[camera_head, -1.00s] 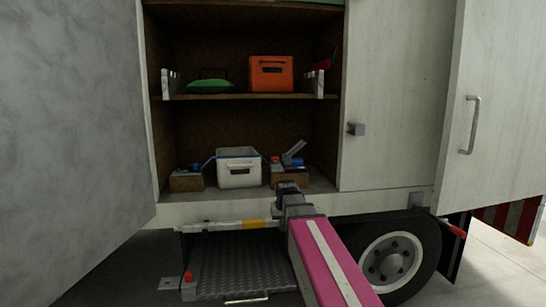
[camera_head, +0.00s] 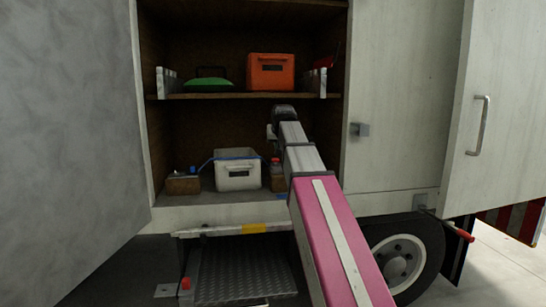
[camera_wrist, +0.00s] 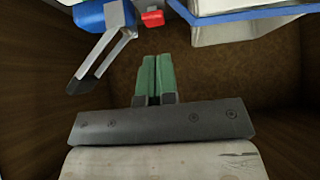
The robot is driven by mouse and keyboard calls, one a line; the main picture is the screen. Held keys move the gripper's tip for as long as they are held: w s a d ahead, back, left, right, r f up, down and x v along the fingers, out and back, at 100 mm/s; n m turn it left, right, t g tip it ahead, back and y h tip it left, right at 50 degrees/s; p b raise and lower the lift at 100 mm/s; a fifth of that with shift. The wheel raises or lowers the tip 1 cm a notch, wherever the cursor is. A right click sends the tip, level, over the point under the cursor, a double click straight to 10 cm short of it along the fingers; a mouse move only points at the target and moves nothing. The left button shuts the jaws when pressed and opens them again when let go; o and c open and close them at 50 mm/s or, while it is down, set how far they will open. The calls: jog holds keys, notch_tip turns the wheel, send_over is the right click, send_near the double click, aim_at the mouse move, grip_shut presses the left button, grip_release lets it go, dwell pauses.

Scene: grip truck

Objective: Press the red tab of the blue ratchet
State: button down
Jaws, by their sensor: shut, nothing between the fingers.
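The blue ratchet (camera_wrist: 108,22) is at the upper left of the wrist view, with a grey lever (camera_wrist: 95,60) slanting out of it. The red tab (camera_wrist: 152,18) sits beside its blue body, towards the crate. In the head view my arm hides most of the ratchet; a small red piece (camera_head: 275,161) shows left of the arm. My gripper (camera_wrist: 155,60) has its two green fingers together and empty. Its tips are apart from the red tab in the wrist picture. In the head view my gripper (camera_head: 283,112) is raised just below the shelf, fingers not distinguishable.
A white crate (camera_head: 238,181) with a blue strap stands left of the ratchet; its rim (camera_wrist: 225,18) shows in the wrist view. A wooden block (camera_head: 183,186) stands further left. The shelf (camera_head: 225,97) above holds an orange crate (camera_head: 271,72) and a green item (camera_head: 208,85).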

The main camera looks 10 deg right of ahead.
jog(key=shift+w+r, duration=0.2)
jog(key=shift+r, duration=0.8)
jog(key=shift+w+r, duration=0.15)
jog(key=shift+r, duration=0.8)
send_over(273, 160)
jog(key=s, duration=0.1)
notch_tip(273, 160, down, 7)
jog(key=shift+s+f, duration=0.1)
jog(key=shift+s, duration=0.05)
notch_tip(273, 160, down, 2)
jog(key=shift+s+f, duration=0.15)
jog(key=shift+f, duration=0.8)
jog(key=shift+f, duration=0.1)
